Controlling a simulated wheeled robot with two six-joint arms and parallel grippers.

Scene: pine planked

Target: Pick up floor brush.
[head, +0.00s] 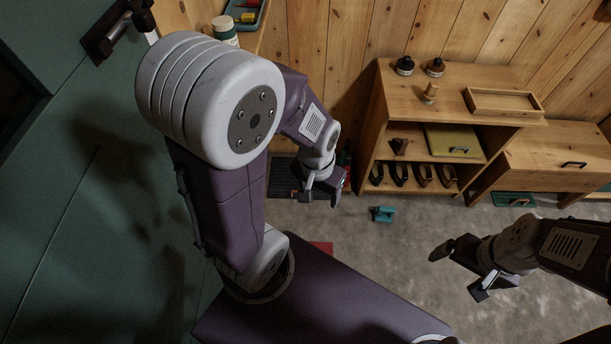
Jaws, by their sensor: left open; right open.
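A small teal object (383,214) with a raised part on top lies on the grey floor in front of the shelf unit; it looks like the floor brush, but it is too small to be sure. My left gripper (322,196) is open, to the left of the teal object and apart from it. My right gripper (460,272) is open, to the right of and nearer than the teal object, also apart from it. Both grippers look empty.
A wooden shelf unit (455,100) holds dark bottles, a tray and several shoes. A dark mat (283,178) and a red item (322,247) lie left. Floor around the teal object is clear.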

